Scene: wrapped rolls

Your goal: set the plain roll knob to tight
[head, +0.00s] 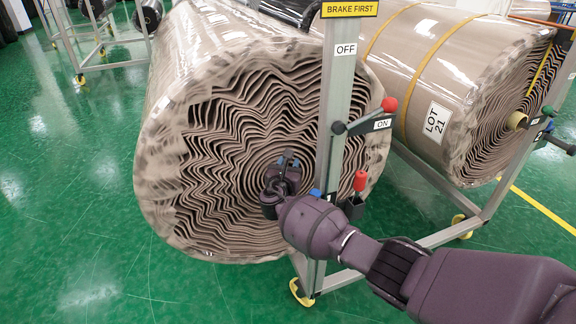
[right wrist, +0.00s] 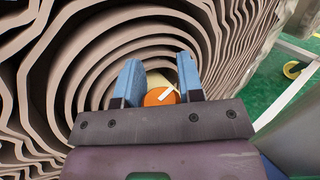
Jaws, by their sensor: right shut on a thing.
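The plain roll (head: 215,150) is a big beige roll in clear wrap, its spiral end facing me, without straps. Its orange knob (right wrist: 158,97) sits at the core end in the right wrist view. A white pointer line on the knob slants toward the upper right. My right gripper (head: 283,165) is at the centre of the roll end. Its blue fingers (right wrist: 160,80) stand on either side of the knob, shut on it. In the head view the gripper hides the knob. No tight mark can be read. My left gripper is not in view.
A metal post (head: 335,110) stands just right of my gripper, with OFF and ON labels, a BRAKE FIRST sign (head: 350,9), and a red-tipped lever (head: 389,104). A strapped roll (head: 430,60) labelled LOT 21 lies at right.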

